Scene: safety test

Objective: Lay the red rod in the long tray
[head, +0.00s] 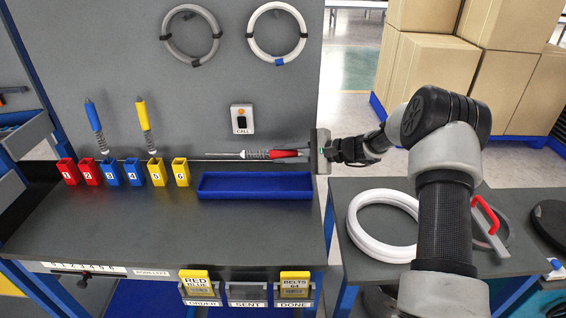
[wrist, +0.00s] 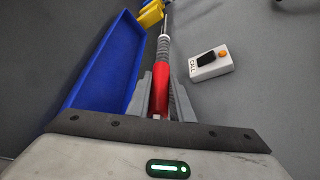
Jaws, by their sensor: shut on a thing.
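The red rod (head: 284,153) lies level in my gripper (head: 303,156), its thin metal tip pointing left. It is over the back of the bench, behind the long blue tray (head: 255,194); its exact height is hard to judge. In the wrist view, my gripper (wrist: 162,100) is shut around the red body of the rod (wrist: 162,72), with the grey spring and thin tip pointing away. The empty-looking tray (wrist: 92,75) runs alongside to the left of the rod there, apart from it.
Small numbered bins (head: 123,172) in red, blue and yellow stand left of the tray. A blue rod (head: 95,122) and a yellow rod (head: 143,115) stand tilted behind them. A CALL button box (head: 241,119) is on the back panel. The front bench top is clear.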

